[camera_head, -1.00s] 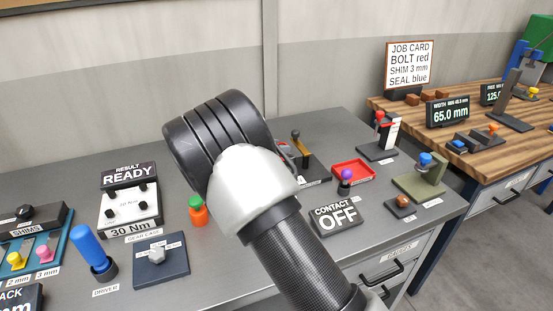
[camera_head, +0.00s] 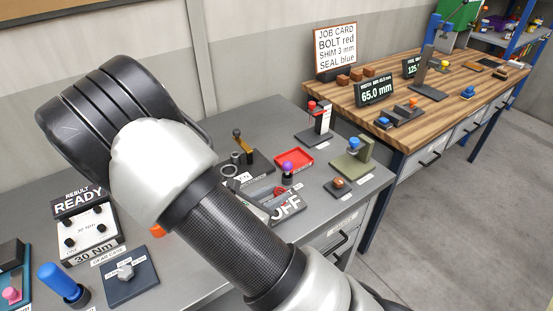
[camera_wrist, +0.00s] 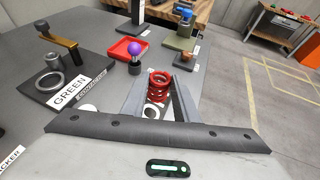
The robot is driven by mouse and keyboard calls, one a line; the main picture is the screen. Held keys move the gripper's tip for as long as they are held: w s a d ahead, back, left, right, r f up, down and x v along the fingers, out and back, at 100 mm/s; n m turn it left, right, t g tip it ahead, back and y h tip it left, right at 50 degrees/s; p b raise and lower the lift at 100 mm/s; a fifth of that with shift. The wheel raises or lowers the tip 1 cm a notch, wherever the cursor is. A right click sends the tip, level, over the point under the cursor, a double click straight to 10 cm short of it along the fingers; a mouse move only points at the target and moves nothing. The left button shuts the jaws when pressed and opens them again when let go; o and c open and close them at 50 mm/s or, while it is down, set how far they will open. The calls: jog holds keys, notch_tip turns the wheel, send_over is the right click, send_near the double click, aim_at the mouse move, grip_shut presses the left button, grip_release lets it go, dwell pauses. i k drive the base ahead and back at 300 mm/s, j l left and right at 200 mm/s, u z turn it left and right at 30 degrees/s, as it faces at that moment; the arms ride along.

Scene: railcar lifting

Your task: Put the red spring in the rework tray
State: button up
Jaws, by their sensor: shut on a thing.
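The red spring (camera_wrist: 157,84) is a small coil between the two grey fingers of my gripper (camera_wrist: 159,92) in the wrist view. The gripper is shut on it, and its lower end is partly hidden by the fingers. A small shallow red tray (camera_head: 293,158), which fits the rework tray, lies on the grey bench in the head view. It also shows in the wrist view (camera_wrist: 118,56), beyond the spring and to its left. The tray looks empty, and the spring is outside it. My arm hides part of the bench in the head view.
A purple-knobbed post (camera_wrist: 134,60) stands between my gripper and the tray. A dark fixture with a brass lever (camera_head: 240,146) stands left of the tray. A red-knobbed stand (camera_head: 318,120) is behind, and an olive stand with a blue knob (camera_head: 353,160) is to the right.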

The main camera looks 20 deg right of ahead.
aim_at(300, 159)
jog(key=l+u, duration=0.15)
jog(key=u, duration=1.15)
jog(key=k+l+u, duration=0.2)
jog(key=l+u, duration=0.15)
jog(key=u, duration=0.15)
jog(key=k+l+u, duration=0.25)
jog(key=u, duration=0.25)
jog(key=k+l+u, duration=0.2)
jog(key=k, duration=0.15)
jog(key=k+l+u, duration=0.1)
jog(key=k+u, duration=0.15)
jog(key=k, duration=0.15)
jog(key=k+l, duration=0.4)
jog(key=k, duration=0.15)
jog(key=l, duration=0.55)
